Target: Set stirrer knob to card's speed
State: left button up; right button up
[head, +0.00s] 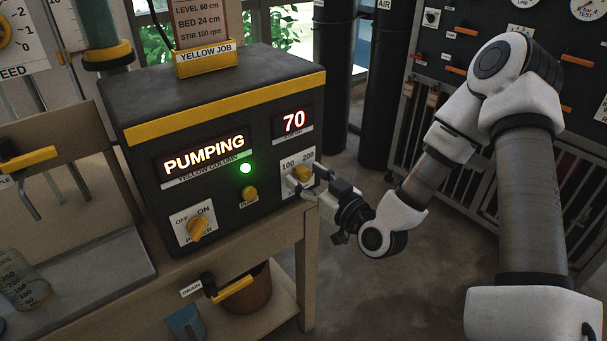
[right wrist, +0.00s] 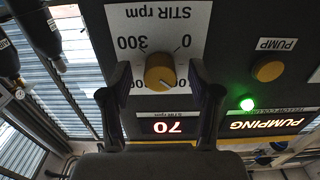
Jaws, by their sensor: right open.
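The yellow stirrer knob (head: 303,172) is on the front of the dark control box (head: 165,92), on a white scale plate. In the right wrist view the knob (right wrist: 160,72) appears upside down, under the label STIR rpm. My right gripper (head: 308,180) is open, with one finger on each side of the knob; I see small gaps beside it. The stirrer display (head: 294,122) reads 70. The card (head: 199,22) in a yellow holder on the box reads STIR 100 rpm. My left gripper is not in view.
A green lamp (head: 246,168) glows under the PUMPING display (head: 205,155). The pump button (head: 250,194) and the power knob (head: 198,229) are left of the stirrer knob. A beaker (head: 22,280) stands at the lower left. A drain handle (head: 232,289) is below.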

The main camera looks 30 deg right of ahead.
jog(key=s+p, duration=0.6)
jog(key=s, duration=0.1)
jog(key=shift+d+p, duration=0.25)
jog(key=shift+p, duration=0.15)
